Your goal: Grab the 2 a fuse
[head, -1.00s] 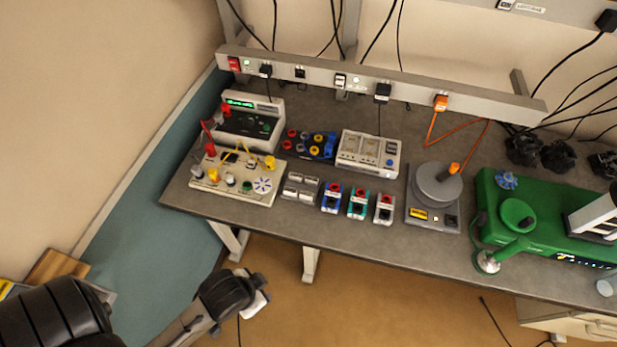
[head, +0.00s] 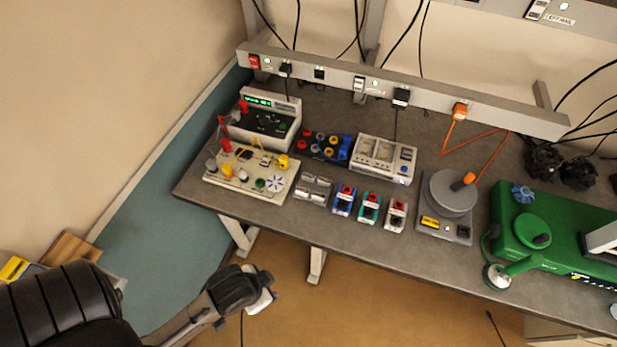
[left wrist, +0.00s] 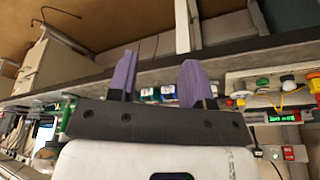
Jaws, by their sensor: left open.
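No label reading 2 A is legible, so I cannot tell which item is the 2 A fuse. A grey block with several light, rounded pieces (head: 314,187) sits near the bench's front edge in the head view. To its right stand a blue module (head: 344,200), a teal module (head: 369,208) and a grey module (head: 395,215), each with a red top. My left gripper (head: 263,300) is low in front of the bench, apart from these. In the left wrist view its purple fingers (left wrist: 157,78) are spread and empty, with small blue and green modules (left wrist: 150,95) visible beyond. My right gripper is out of view.
On the bench (head: 330,235) stand a white circuit board (head: 245,185), a meter with green display (head: 268,118), a white instrument (head: 384,158), a grey round device (head: 448,195) and a green machine (head: 545,240). A socket rail (head: 430,102) runs behind. Floor in front is open.

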